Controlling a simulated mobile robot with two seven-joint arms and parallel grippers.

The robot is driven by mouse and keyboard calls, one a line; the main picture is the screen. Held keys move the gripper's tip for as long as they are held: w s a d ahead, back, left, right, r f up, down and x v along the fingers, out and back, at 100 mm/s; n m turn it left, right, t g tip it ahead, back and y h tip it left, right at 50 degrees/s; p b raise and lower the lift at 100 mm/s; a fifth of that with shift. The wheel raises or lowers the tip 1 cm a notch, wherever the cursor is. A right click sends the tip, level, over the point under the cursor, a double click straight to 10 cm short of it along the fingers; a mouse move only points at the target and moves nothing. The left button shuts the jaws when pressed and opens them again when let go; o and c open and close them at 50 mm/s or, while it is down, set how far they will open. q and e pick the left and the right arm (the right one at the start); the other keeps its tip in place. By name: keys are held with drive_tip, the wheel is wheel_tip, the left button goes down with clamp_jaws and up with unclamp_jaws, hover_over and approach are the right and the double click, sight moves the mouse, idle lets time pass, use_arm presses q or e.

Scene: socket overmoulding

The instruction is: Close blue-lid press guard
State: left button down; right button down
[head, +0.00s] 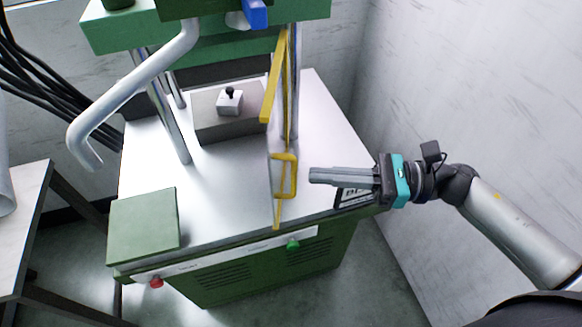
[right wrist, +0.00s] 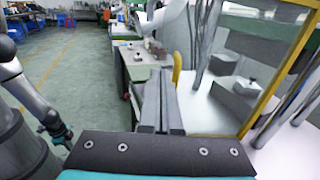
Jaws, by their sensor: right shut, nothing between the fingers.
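The press guard (head: 276,190) is a clear panel in a yellow frame, standing open at the right side of the press and seen nearly edge-on. Its yellow handle (head: 293,176) sticks out to the right. My right gripper (head: 312,175) is shut and empty, just right of the handle, with a small gap apparent. In the right wrist view the shut fingers (right wrist: 161,100) point at a yellow upright (right wrist: 177,68), with the guard's frame (right wrist: 275,82) to the right. An arm end with a teal band (right wrist: 58,132), seemingly my left, is too small to read. The blue part (head: 256,13) is at the top.
The press table (head: 235,190) carries a grey block (head: 232,122) with a small metal piece (head: 229,103). A long silver lever (head: 140,85) hangs at the left. A green box (head: 143,228) sits front left. A wall (head: 480,90) stands close on the right.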

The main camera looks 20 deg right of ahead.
sight(271, 172)
drive_tip(key=p+x, duration=0.1)
drive_tip(key=x, duration=0.4)
drive_tip(key=shift+w+a, duration=0.15)
drive_tip(key=shift+a, duration=0.2)
use_arm(q)
drive_tip(key=shift+a+r, duration=0.35)
drive_tip(key=shift+r, duration=0.2)
drive_tip(key=shift+w+a, duration=0.1)
use_arm(e)
drive_tip(key=shift+a, duration=0.1)
